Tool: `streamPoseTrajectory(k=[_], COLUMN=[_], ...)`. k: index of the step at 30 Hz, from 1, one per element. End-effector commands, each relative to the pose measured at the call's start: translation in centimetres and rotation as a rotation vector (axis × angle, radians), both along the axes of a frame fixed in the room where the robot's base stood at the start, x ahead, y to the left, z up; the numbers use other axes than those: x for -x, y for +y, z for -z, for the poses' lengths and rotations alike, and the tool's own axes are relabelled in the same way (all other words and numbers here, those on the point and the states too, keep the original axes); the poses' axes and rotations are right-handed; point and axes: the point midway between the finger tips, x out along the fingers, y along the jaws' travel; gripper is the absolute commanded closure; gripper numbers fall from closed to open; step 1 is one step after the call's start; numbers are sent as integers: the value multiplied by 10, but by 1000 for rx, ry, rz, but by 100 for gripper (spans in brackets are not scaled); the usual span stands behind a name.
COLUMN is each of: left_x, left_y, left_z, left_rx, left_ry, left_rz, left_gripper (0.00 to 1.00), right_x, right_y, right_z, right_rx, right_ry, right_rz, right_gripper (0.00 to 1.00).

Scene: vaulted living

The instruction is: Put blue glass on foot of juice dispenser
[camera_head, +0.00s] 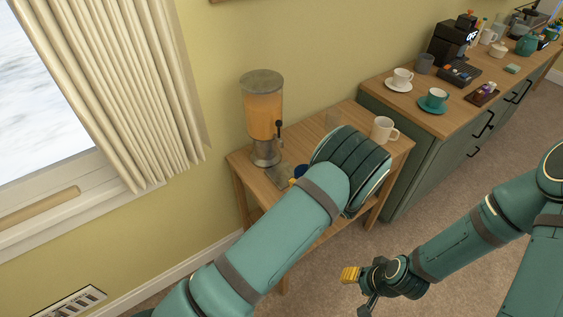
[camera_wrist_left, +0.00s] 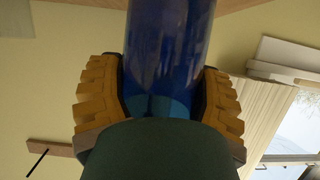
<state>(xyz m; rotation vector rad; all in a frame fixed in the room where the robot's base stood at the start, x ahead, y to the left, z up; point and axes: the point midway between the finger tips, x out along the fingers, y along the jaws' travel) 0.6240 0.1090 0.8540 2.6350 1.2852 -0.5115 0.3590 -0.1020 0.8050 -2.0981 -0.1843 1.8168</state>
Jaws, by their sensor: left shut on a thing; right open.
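The blue glass (camera_wrist_left: 168,45) stands between the two yellow fingers of my left gripper (camera_wrist_left: 160,105), which is shut on it. The juice dispenser (camera_head: 262,108), filled with orange juice, stands on the small wooden table by the wall. Its grey foot (camera_head: 266,153) is left of and behind my left gripper (camera_head: 295,178). I cannot tell whether the glass touches the table. My right gripper (camera_head: 359,287) is open and empty, low over the carpet.
A white mug (camera_head: 383,130) stands on the right of the wooden table (camera_head: 243,164). A green cabinet (camera_head: 425,155) with cups and a coffee machine (camera_head: 452,40) adjoins at right. A curtain (camera_head: 120,85) hangs left.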

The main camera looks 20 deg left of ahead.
Motion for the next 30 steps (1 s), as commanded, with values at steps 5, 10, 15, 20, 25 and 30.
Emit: streamPoseTrajectory(k=[5,10,15,20,25,30], left_x=[-26,-41,-46,-58,-72,-72], left_y=[34,52,59,74,92,91], left_z=[0,0,0,-1,6,15], left_rx=[0,0,0,-1,-2,0], left_ry=[-2,-2,-2,-2,3,-2], left_rz=[-2,-1,-1,-2,2,1], left_gripper=[76,76,76,76,76,76], right_x=[1,1,1,1,2,2], right_y=[0,0,0,0,0,1], right_z=[1,2,2,3,5,5], right_rx=[0,0,0,-1,-1,-1], right_ry=[2,2,2,3,4,5], right_rz=[-2,-2,-2,-2,-4,-4], right_gripper=[53,53,53,53,53,53])
